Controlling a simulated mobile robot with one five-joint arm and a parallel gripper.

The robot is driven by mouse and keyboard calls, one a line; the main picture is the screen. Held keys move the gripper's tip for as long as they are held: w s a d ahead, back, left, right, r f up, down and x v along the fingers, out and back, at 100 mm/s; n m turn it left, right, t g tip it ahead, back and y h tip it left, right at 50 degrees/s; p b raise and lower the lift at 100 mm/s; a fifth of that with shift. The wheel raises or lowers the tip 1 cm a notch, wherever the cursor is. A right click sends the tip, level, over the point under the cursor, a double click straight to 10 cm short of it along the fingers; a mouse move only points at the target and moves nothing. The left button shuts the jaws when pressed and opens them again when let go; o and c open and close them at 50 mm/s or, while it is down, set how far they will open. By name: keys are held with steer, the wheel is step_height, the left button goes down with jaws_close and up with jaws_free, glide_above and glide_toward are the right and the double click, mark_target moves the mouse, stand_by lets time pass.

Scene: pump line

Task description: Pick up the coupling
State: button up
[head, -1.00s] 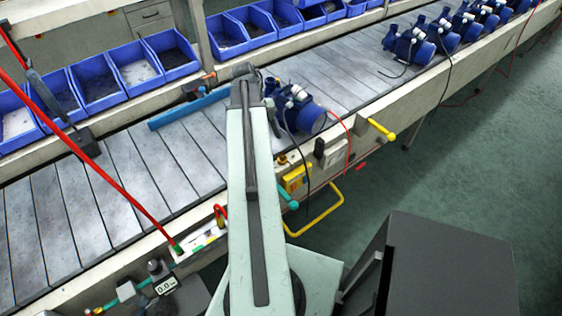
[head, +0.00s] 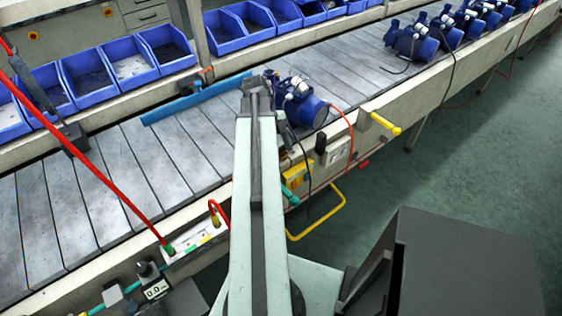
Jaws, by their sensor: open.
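I cannot tell for sure which part is the coupling. A red hose ends in a green fitting (head: 168,250) on a white block at the conveyor's near edge. A short red loop with a brass-coloured fitting (head: 214,220) stands just right of it. A teal fitting (head: 289,196) sticks out below a yellow box, partly beside my arm. My pale green arm reaches up the middle of the head view to a dark joint over the conveyor, close to a blue pump (head: 303,102). My gripper's fingers are hidden behind my arm.
The slatted conveyor (head: 95,195) runs diagonally, with a blue bar (head: 190,100) lying on it. More blue pumps (head: 412,42) stand at the upper right. Blue bins (head: 130,62) line the far side. A yellow handle (head: 385,125) and yellow loop (head: 318,222) jut from the near side. Green floor lies open at right.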

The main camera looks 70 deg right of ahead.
mark_target(281, 149)
steer(key=shift+r, duration=0.1)
jaws_close()
step_height(281, 149, up, 10)
steer(key=p, duration=1)
steer(key=shift+r, duration=0.15)
